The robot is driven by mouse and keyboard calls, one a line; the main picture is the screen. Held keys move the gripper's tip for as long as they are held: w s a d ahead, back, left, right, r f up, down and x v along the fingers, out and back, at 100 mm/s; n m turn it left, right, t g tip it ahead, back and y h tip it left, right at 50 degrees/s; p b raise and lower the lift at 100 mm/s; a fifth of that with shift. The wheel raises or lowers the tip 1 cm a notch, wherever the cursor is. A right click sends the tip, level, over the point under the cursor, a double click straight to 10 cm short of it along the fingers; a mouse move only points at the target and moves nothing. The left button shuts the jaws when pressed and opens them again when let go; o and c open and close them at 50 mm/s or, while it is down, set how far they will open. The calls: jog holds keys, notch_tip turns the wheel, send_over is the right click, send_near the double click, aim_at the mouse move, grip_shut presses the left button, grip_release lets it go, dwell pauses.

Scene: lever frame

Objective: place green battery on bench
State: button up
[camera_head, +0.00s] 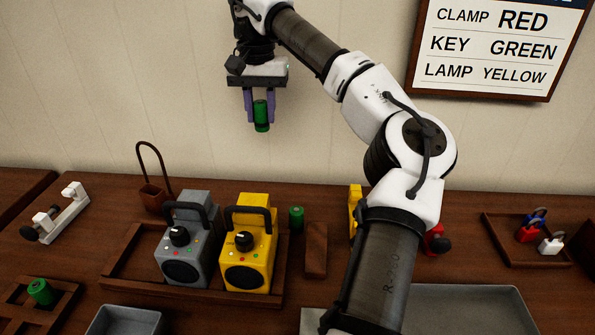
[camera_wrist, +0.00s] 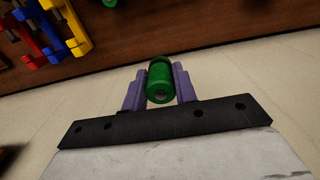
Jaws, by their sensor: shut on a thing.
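My gripper (camera_head: 261,108) is shut on a green battery (camera_head: 261,117), held upright in the air in front of the wall, well above the bench. In the wrist view the green battery (camera_wrist: 160,82) sits between the two purple fingers. The bench (camera_head: 100,225) is dark wood and runs across the lower part of the head view. A second green battery (camera_head: 296,217) stands on the bench right of the yellow lamp. A third green battery (camera_head: 40,291) sits in a slotted wooden rack at lower left.
A grey lamp (camera_head: 187,245) and a yellow lamp (camera_head: 248,250) stand in a wooden tray (camera_head: 122,258). A wooden block (camera_head: 316,250) is right of them. Padlocks lie in a tray (camera_head: 500,240) at right. A sign (camera_head: 498,45) hangs on the wall. Bare bench shows behind the lamps.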

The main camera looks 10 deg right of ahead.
notch_tip(320, 180, down, 19)
jog(key=shift+w+f+p, duration=0.1)
jog(key=shift+p, duration=0.75)
jog(key=shift+f, duration=0.2)
jog(key=o, duration=1)
notch_tip(320, 180, up, 12)
jog(key=shift+r+b, duration=0.2)
jog(key=shift+b, duration=0.5)
